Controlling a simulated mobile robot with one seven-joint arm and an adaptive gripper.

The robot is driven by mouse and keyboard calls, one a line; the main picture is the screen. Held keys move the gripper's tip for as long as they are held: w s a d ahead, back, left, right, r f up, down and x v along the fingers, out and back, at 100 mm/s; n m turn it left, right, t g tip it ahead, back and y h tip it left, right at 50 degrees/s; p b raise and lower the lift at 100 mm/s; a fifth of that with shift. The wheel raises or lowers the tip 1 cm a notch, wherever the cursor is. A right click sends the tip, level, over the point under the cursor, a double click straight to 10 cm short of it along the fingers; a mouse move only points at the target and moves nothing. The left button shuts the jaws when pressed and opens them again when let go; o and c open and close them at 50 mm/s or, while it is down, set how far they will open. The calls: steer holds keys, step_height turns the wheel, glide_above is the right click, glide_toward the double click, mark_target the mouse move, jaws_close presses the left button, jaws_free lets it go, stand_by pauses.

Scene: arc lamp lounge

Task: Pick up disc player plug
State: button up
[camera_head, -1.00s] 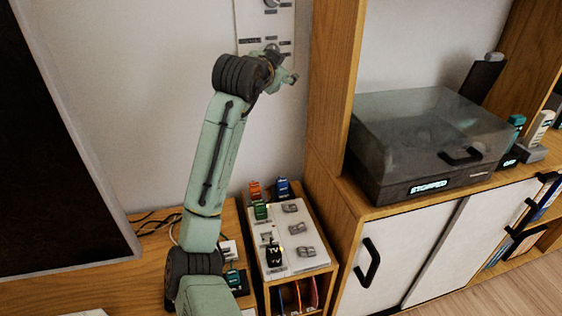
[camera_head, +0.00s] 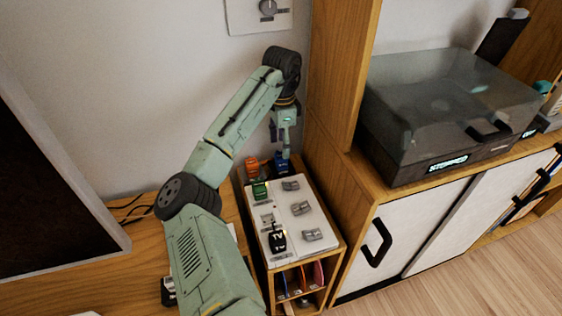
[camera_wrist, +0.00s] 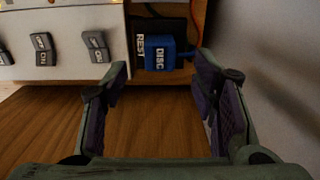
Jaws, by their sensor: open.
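The disc player plug is a blue block labelled DISC; in the wrist view the plug (camera_wrist: 160,53) lies at the top centre, beside a black patch marked REST (camera_wrist: 140,45). In the head view the blue plug (camera_head: 282,163) stands at the back right of the white power strip (camera_head: 308,212). My gripper (camera_head: 284,145) points down just above it. In the wrist view my gripper (camera_wrist: 163,85) is open and empty, its two fingers spread to either side below the plug. The plug's lower part is hidden.
An orange plug (camera_head: 252,167), a green plug (camera_head: 260,190) and a black TV plug (camera_head: 277,241) stand close by on the strip. Grey switches line its right side. A wooden cabinet wall (camera_head: 322,192) rises close on the right, and the room wall is behind.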

mark_target(281, 155)
step_height(281, 155, down, 5)
steer(key=shift+f+p, duration=0.1)
steer(key=shift+p, duration=0.5)
jaws_close()
stand_by(0.3)
